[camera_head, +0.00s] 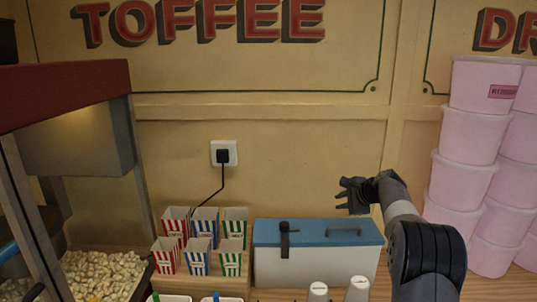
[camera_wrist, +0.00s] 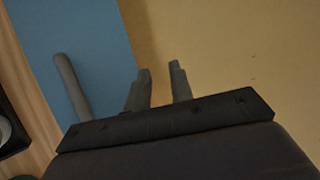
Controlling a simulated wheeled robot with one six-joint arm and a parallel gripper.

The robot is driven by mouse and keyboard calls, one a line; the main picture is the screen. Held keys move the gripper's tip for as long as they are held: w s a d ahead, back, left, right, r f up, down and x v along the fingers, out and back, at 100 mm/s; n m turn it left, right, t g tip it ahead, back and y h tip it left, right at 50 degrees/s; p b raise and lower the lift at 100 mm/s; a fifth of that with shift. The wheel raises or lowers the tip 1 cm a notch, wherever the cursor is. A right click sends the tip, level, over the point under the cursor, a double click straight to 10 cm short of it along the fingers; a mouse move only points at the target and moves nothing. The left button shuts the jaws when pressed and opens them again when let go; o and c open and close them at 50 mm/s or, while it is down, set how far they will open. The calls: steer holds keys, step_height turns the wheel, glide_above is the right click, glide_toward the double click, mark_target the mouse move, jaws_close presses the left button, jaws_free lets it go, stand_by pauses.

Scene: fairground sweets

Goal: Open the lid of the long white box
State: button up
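The long white box (camera_head: 312,270) stands on the counter at the bottom centre of the head view. Its blue lid (camera_head: 265,232) lies flat and closed on top. A dark bar handle (camera_head: 345,232) is on the lid's right half. It also shows in the wrist view (camera_wrist: 72,85), left of my fingers. My gripper (camera_head: 340,194) is above the lid's right part, near the back wall. In the wrist view its fingers (camera_wrist: 160,68) are apart with nothing between them. The gripper is clear of the handle.
A black upright piece (camera_head: 284,242) overlaps the lid's left part. Striped popcorn boxes (camera_head: 200,240) stand left of the box. White cups (camera_head: 357,290) are in front. Pink tubs (camera_head: 465,180) are stacked at right. A popcorn machine (camera_head: 66,95) stands at left.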

mark_target(343, 232)
steer(key=shift+s+f+t+b, duration=0.15)
steer(key=shift+s+t+b, duration=0.15)
steer(key=shift+s+t, duration=0.1)
steer(key=s+f+t+b, duration=0.1)
steer(key=s+t+b, duration=0.1)
steer(key=b, duration=0.2)
steer(key=shift+f+n, duration=0.3)
steer(key=shift+n, duration=0.1)
steer(key=s+f+b, duration=0.1)
steer(key=b, duration=0.1)
steer(key=shift+s+y+b, duration=0.25)
steer(key=shift+y+b, duration=0.05)
steer(key=shift+b, duration=0.05)
steer(key=shift+s, duration=0.15)
steer(key=shift+s, duration=0.1)
